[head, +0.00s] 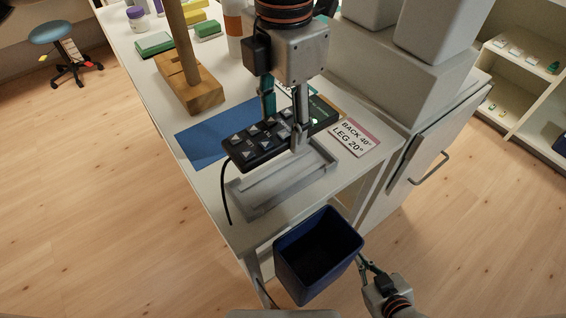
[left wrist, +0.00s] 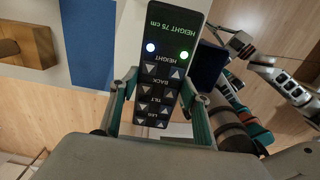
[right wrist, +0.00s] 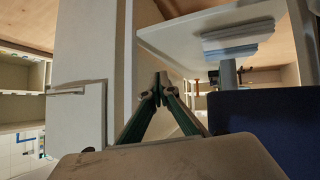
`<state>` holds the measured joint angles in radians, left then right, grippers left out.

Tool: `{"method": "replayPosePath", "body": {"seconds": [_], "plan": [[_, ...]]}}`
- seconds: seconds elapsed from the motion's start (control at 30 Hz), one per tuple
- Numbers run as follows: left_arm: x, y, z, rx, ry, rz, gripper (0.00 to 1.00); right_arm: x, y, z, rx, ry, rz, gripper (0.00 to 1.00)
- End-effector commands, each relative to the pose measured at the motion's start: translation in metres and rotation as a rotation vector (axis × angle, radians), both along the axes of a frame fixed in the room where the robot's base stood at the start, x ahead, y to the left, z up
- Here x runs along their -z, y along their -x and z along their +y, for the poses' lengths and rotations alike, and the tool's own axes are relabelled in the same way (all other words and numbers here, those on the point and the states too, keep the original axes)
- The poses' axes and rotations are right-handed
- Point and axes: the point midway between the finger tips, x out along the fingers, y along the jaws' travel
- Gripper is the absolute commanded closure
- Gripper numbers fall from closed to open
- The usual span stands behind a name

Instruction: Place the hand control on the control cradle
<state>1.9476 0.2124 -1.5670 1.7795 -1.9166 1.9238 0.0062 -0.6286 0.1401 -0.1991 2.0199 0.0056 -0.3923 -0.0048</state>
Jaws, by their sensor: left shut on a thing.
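The black hand control (head: 254,149) has grey arrow buttons and a dark cable hanging from its near left end. My left gripper (head: 284,122) is shut across its sides. In the left wrist view the hand control (left wrist: 164,75) lies between the two fingers, with its display reading "HEIGHT 75 cm" and two lit dots. The grey control cradle (head: 272,187) is a shallow tray near the table's front end. The hand control is just behind and above it, partly over its far edge; the exact gap is unclear. My right gripper (head: 366,266) is shut and empty, beside the bin.
A blue bin (head: 316,256) stands below the table's front end. A card reading "BACK 40° LEG 20°" (head: 352,138) lies right of the cradle. A blue mat (head: 205,140) and a wooden stand (head: 190,92) are to the left. A white cabinet (head: 420,165) stands right.

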Motion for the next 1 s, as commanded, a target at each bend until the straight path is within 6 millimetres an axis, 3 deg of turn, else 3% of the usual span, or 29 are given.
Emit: {"method": "replayPosePath", "body": {"seconds": [0.1,0.3,0.53,0.8,1.0], "plan": [[0.031,0.001,0.0,0.002,0.001,0.006,0.79,0.002,0.0,-0.001,0.0,0.003,-0.001,1.0],[0.064,0.0,0.0,0.001,0.0,0.002,0.79,0.002,-0.001,-0.002,0.001,0.006,-0.003,1.0],[0.077,0.0,0.0,0.001,0.0,0.0,0.79,0.003,-0.002,-0.003,0.0,0.009,-0.004,1.0],[0.113,0.001,0.0,0.002,0.0,0.002,0.79,0.009,-0.001,-0.004,-0.001,0.014,0.001,1.0],[0.113,0.0,0.0,0.001,0.001,-0.002,0.79,0.007,-0.002,-0.004,-0.002,0.015,0.0,1.0]]}}
